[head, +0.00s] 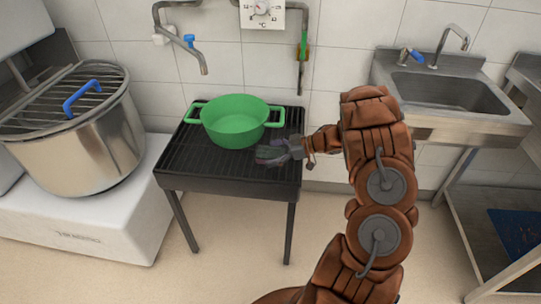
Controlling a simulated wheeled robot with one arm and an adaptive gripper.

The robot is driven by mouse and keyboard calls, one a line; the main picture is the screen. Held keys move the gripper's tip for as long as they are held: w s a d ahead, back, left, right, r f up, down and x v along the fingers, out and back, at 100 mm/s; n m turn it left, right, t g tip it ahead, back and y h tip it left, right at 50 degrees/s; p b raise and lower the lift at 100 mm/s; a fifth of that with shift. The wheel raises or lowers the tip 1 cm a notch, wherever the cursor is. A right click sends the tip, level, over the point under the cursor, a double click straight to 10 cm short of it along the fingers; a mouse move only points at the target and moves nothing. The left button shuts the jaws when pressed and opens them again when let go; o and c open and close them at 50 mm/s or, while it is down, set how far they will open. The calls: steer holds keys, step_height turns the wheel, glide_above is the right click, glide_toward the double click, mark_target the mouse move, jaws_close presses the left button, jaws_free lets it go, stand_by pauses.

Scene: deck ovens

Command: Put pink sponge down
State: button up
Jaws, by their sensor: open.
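My gripper (265,155) is low over the right front part of the black slatted stand (205,172), to the right of and in front of the green pot. It is open. A faint pinkish patch shows at its fingers, but it is too small and blurred to tell as the pink sponge. No sponge can be made out clearly elsewhere, and the fingers hide part of the stand top.
A green two-handled pot (235,128) stands at the back of the stand. A large steel kettle (85,140) is at left on a white base (90,215). A steel sink (450,95) is at right. A tap (200,65) projects above the stand. The stand's front left is clear.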

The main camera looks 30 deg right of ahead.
mark_target(271, 153)
steer(key=shift+w+a+f, duration=0.1)
steer(key=shift+w+a, duration=0.1)
steer(key=c, duration=0.7)
steer(key=shift+c, duration=0.4)
steer(key=shift+r, duration=1.65)
steer(key=shift+s+a+r, duration=0.1)
steer(key=shift+s+r, duration=0.1)
steer(key=shift+s, duration=0.1)
steer(key=s+a, duration=0.2)
steer(key=s, duration=0.2)
steer(key=s+a+r, duration=0.1)
steer(key=s+a, duration=0.1)
steer(key=s, duration=0.3)
steer(key=s+a, duration=0.1)
steer(key=s, duration=0.4)
steer(key=shift+s+a+r+b, duration=0.15)
steer(key=shift+a+b, duration=0.25)
steer(key=shift+c, duration=0.2)
